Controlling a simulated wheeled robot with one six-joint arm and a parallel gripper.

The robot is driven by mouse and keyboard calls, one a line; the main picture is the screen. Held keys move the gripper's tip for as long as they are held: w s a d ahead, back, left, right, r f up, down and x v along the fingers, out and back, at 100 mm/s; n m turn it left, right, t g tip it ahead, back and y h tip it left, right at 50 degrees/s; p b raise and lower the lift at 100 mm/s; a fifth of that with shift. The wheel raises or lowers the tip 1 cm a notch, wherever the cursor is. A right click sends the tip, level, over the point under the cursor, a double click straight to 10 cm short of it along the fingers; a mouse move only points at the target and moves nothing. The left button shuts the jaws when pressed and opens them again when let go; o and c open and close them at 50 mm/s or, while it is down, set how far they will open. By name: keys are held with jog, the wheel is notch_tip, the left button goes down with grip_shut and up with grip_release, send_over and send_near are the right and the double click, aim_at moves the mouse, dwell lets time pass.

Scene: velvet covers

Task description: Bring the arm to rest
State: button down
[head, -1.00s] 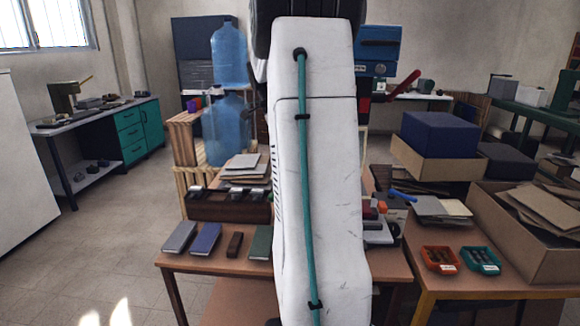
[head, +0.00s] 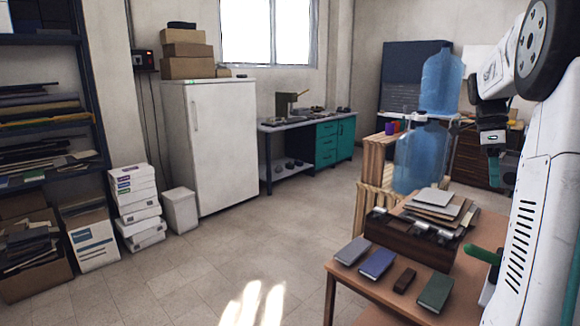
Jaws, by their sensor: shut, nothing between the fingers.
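My arm stands at the right edge of the head view, its white links raised and bent at a dark round joint. My gripper (head: 497,178) hangs from it, pointing down, small and dark. It is shut and empty, above and behind the right part of the wooden table (head: 385,297). It looks clear of the things on the table, though its exact distance from them is hard to tell.
The table holds several small books (head: 377,263), a brown block (head: 404,280) and a stack of papers (head: 436,205). Blue water jugs (head: 421,160) stand behind it. A white fridge (head: 212,145) and shelves (head: 40,110) are to the left. The floor between is clear.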

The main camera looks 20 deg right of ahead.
jog(key=s+a+f+n+t, duration=0.1)
jog(key=a+f+n, duration=0.1)
jog(key=a+n, duration=0.85)
jog(key=s+a+f+n+t, duration=0.1)
jog(key=s+a+f+n, duration=0.15)
jog(key=a+n, duration=0.8)
jog(key=s+a+f+n+t, duration=0.1)
jog(key=s+a+n, duration=0.3)
jog(key=a, duration=0.6)
jog(key=s+a+f+n+t, duration=0.1)
jog(key=s+a+n, duration=0.3)
jog(key=a, duration=0.6)
jog(key=shift+s+a+f+n+t, duration=0.4)
jog(key=shift+s+f, duration=0.2)
jog(key=shift+s, duration=0.35)
